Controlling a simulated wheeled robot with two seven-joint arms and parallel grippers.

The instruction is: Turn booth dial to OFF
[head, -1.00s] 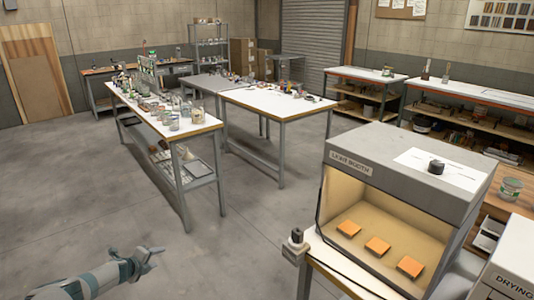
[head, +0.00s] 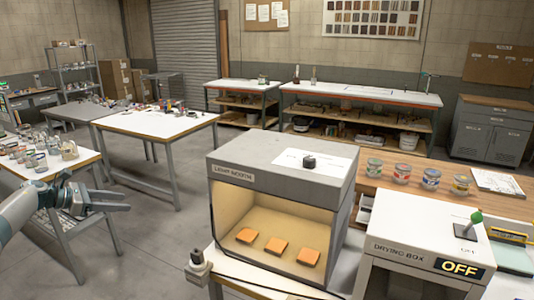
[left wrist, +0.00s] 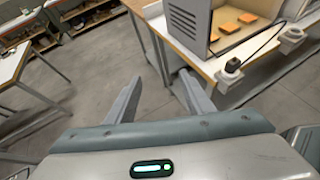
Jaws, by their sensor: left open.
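The light booth (head: 230,151) is a grey box with a lit, open front, standing on a white-topped table in the head view. Its black dial (head: 309,161) sits on a white plate (head: 288,155) on top of the booth; the plate's markings are too small to read. Three orange blocks (head: 277,246) lie inside the booth. My left gripper (head: 122,202) is open and empty, left of the booth and well apart from it. In the left wrist view its fingers (left wrist: 158,98) are spread over the floor, with the booth (left wrist: 188,20) beyond. My right gripper is out of view.
A drying box (head: 400,240) with an OFF sign and a green-knobbed lever (head: 475,218) stands right of the booth. A plug and socket (head: 198,268) sit at the table's left corner. Several cans line the wooden counter (head: 500,204) behind. Open floor lies left of the booth.

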